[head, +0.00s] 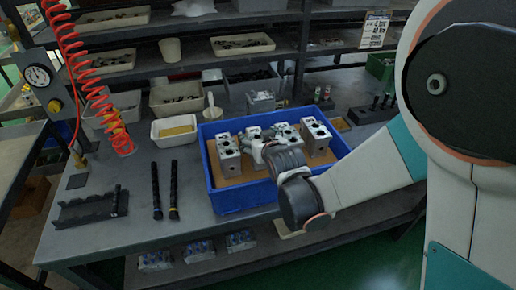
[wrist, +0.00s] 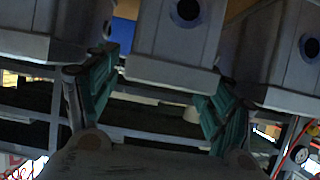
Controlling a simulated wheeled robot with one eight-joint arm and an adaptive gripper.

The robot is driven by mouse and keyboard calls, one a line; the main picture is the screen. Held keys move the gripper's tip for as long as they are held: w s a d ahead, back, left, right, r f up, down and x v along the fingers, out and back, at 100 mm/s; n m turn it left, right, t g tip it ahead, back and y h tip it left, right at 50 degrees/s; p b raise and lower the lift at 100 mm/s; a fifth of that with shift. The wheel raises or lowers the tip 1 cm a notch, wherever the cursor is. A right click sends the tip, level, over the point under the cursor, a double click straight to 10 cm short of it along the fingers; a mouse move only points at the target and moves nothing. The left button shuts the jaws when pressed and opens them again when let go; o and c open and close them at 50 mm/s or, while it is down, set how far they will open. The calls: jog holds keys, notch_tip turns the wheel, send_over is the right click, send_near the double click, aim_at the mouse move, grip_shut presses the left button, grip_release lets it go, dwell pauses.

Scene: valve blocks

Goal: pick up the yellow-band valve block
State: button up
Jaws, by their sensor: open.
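Several silver-grey valve blocks stand in a blue crate (head: 237,200) in the head view: a left block (head: 228,158), a right block (head: 317,138) and others between them. I cannot make out a yellow band on any block. My gripper (head: 262,151) reaches into the crate among the middle blocks, and my wrist hides part of them. In the wrist view my gripper (wrist: 160,75) is open, with its teal fingers on either side of the lower part of a middle block (wrist: 172,45). I cannot tell whether they touch it.
Neighbouring blocks (wrist: 45,30) and (wrist: 290,55) stand close on both sides in the wrist view. The crate rests on a grey bench. A white bin (head: 174,132), two black rods (head: 165,190) and a black rack (head: 88,208) lie to its left. Another grey block (head: 261,103) stands behind the crate.

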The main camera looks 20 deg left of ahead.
grip_shut()
jog(key=shift+r, duration=0.15)
